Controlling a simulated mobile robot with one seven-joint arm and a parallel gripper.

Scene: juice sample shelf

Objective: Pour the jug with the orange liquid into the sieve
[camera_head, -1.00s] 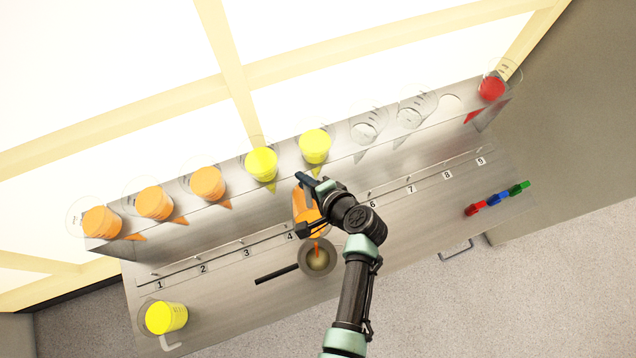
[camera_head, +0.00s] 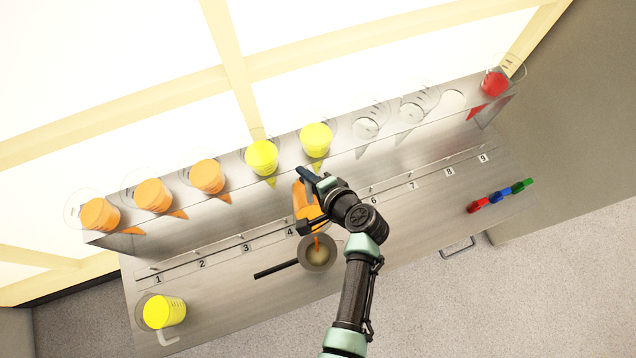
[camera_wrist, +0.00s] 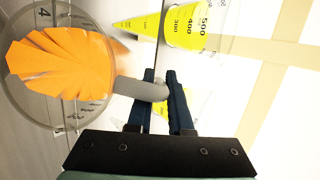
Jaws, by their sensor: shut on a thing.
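My gripper (camera_head: 306,202) is shut on the handle of the jug with the orange liquid (camera_head: 303,203). In the wrist view the gripper (camera_wrist: 160,80) closes on the grey handle (camera_wrist: 140,90), and the clear jug with orange liquid (camera_wrist: 62,72) is to its left. The jug is tilted, and a thin orange stream runs from its lip down to the sieve (camera_head: 317,250). The sieve is a round bowl with a dark handle pointing left, on the counter. My gripper and forearm hide part of the jug.
Conical cups with orange (camera_head: 154,195), yellow (camera_head: 261,157) and red (camera_head: 494,83) liquid, and empty ones, sit in the shelf behind. A yellow jug (camera_head: 164,312) stands at the counter's left end. Red, blue and green small items (camera_head: 499,196) lie at right.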

